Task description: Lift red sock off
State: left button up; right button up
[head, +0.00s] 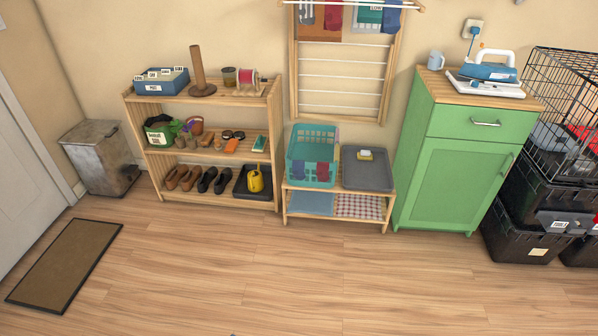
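A dark red cloth piece (333,17) hangs at the top of the wooden wall drying rack (385,95), between a grey piece and a teal one. Another small red piece (323,172) hangs on the front of the teal laundry basket (298,143), beside blue pieces. A red thing (582,133) also lies inside the black wire crate (560,70) at the right. I cannot tell from their shapes which of these is a sock. Neither of my grippers shows in the head view.
The basket stands on a low wooden bench (337,189) beside a grey tray (367,170). A shoe shelf (205,102) is left of it, a green cabinet (455,165) with an iron (488,70) right. Black totes (520,235) sit under the crate. The wooden floor (300,280) in front is clear.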

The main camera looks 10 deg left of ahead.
aim_at(323, 167)
jog(key=i+j+z, duration=0.1)
jog(key=j, duration=0.25)
jog(key=i+j+z, duration=0.15)
jog(key=j, duration=0.25)
jog(key=i+j+z, duration=0.1)
jog(key=j, duration=0.35)
jog(key=i+j+z, duration=0.15)
jog(key=j, duration=0.25)
jog(key=i, duration=0.1)
